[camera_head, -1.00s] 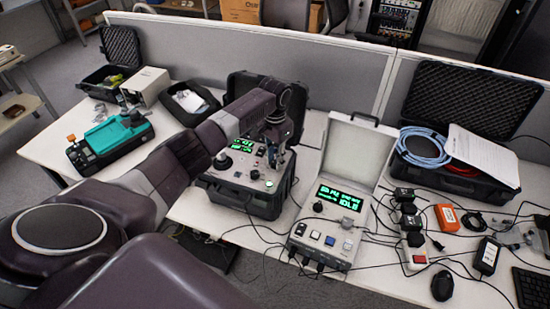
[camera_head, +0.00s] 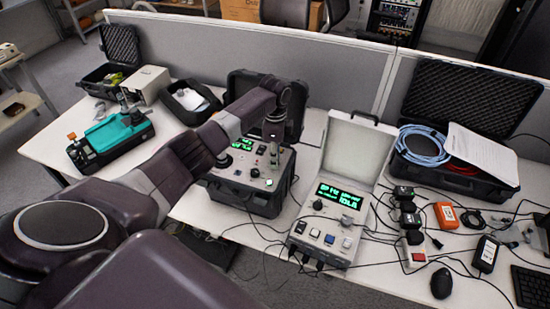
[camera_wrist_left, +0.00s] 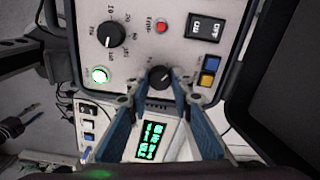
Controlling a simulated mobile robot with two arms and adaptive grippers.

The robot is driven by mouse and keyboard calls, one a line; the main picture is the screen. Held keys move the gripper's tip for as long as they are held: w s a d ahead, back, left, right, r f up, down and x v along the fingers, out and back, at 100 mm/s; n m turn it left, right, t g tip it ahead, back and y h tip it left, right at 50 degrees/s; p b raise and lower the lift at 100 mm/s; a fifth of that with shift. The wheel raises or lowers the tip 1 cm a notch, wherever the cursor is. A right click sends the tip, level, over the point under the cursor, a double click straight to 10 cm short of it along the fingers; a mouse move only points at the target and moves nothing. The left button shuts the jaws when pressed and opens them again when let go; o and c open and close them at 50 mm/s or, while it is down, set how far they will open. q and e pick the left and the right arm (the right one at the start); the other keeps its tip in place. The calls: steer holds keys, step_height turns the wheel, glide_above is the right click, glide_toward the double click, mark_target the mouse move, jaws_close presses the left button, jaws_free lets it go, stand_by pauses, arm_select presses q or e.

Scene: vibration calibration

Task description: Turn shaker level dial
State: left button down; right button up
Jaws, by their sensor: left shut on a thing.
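The open shaker case (camera_head: 243,200) stands mid-table with a light control panel, a green display (camera_head: 241,143) and a green-lit button. My left gripper (camera_head: 271,158) points down at this panel from above. In the left wrist view, a small black dial (camera_wrist_left: 160,77) sits between my left gripper's blue fingertips (camera_wrist_left: 159,82), which are shut on it. A larger black dial with a scale (camera_wrist_left: 110,35), a red button (camera_wrist_left: 161,26), a rocker switch (camera_wrist_left: 204,27) and a lit green button (camera_wrist_left: 99,75) are around it. The right gripper is out of view.
A white case (camera_head: 352,140) with a second green display stands to the right, its lid raised. Further right are a black case (camera_head: 470,95) with blue cable, power adapters and loose cables. A teal device (camera_head: 115,132) is at the left. A grey partition closes the back.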

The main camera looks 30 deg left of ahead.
arm_select(q)
steer(key=m, duration=0.5)
steer(key=shift+w+m+b, duration=0.1)
steer(key=shift+m+b, duration=0.2)
steer(key=shift+b, duration=0.05)
steer(key=shift+r+m+b, duration=0.1)
steer(key=shift+m+b, duration=0.25)
steer(key=shift+m, duration=1.95)
steer(key=c, duration=1.7)
jaws_free()
step_height(320, 180, up, 12)
